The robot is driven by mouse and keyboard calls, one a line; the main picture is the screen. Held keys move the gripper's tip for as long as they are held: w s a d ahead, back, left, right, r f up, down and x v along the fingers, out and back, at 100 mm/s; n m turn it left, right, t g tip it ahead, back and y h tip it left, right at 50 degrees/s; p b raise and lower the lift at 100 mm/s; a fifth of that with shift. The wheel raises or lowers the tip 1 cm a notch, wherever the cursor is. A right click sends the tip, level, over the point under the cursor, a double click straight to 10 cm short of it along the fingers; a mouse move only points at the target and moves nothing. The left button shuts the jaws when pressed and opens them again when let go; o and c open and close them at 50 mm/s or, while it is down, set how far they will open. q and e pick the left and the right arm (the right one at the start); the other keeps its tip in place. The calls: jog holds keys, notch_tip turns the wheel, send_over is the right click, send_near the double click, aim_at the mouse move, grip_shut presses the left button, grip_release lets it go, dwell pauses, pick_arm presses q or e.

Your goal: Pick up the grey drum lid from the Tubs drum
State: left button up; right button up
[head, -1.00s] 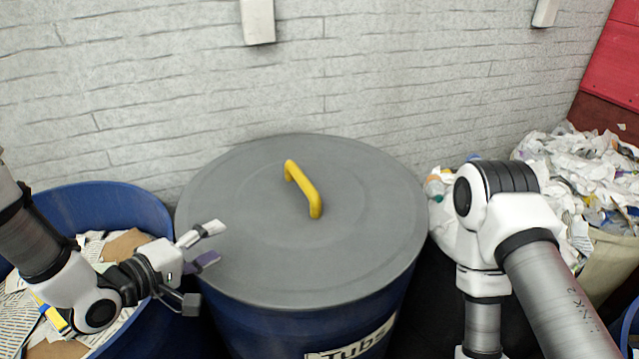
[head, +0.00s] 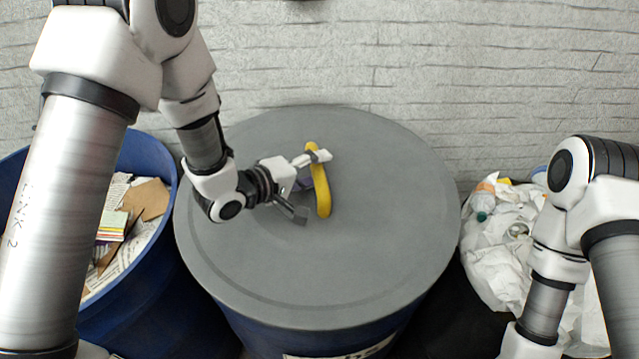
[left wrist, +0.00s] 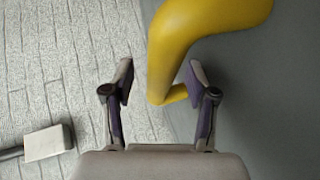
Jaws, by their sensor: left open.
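The grey drum lid (head: 370,240) lies flat on the blue Tubs drum (head: 270,340), whose label is only partly in view at the bottom edge. A yellow arched handle (head: 322,195) stands on the lid. My left gripper (head: 312,185) is open at the handle, with its fingers close to the handle's left side in the head view. In the left wrist view the handle (left wrist: 180,50) rises ahead of the open fingers (left wrist: 160,95), partly behind the right finger. I cannot tell whether they touch. My right gripper is out of view.
A blue drum (head: 155,260) with paper and cardboard stands at the left. White crumpled waste (head: 495,245) lies at the right, near my right arm. A pale brick wall (head: 400,70) is close behind the lid.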

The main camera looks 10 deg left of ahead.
pick_arm(q)
jog(key=shift+w+d+f, duration=0.2)
jog(key=shift+w+d, duration=0.15)
jog(key=shift+w, duration=0.1)
jog(key=shift+s+a+r, duration=0.1)
jog(key=shift+s+a, duration=0.05)
jog(key=shift+a, duration=0.05)
jog(key=shift+s+a, duration=0.1)
jog(key=c, duration=0.4)
grip_shut()
jog(key=shift+r, duration=0.1)
